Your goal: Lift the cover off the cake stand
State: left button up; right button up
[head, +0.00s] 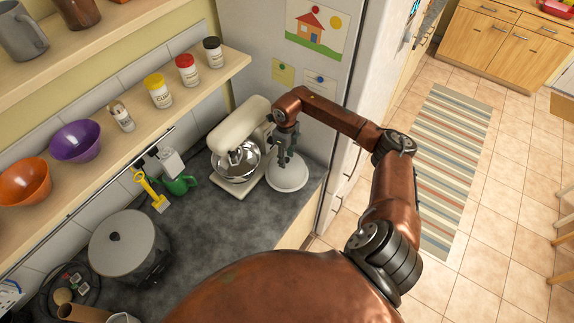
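A round white piece (288,178), which looks like the covered cake stand, stands on the dark counter near its right end, beside the stand mixer. I cannot make out where the cover ends and the stand begins. My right gripper (284,158) points down right over the top of it and hides part of its middle. The fingers are small and dark here, so I cannot tell whether they are open or shut, or whether they touch a knob. My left gripper is not in view.
A cream stand mixer (239,125) with a steel bowl (236,164) stands close on the left. A lidded grey pot (122,243) is farther left. A shelf (205,101) with jars and bowls overhangs the counter. The counter's middle (215,225) is clear.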

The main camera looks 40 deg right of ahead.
grip_shut()
dwell(0.4)
dwell(0.4)
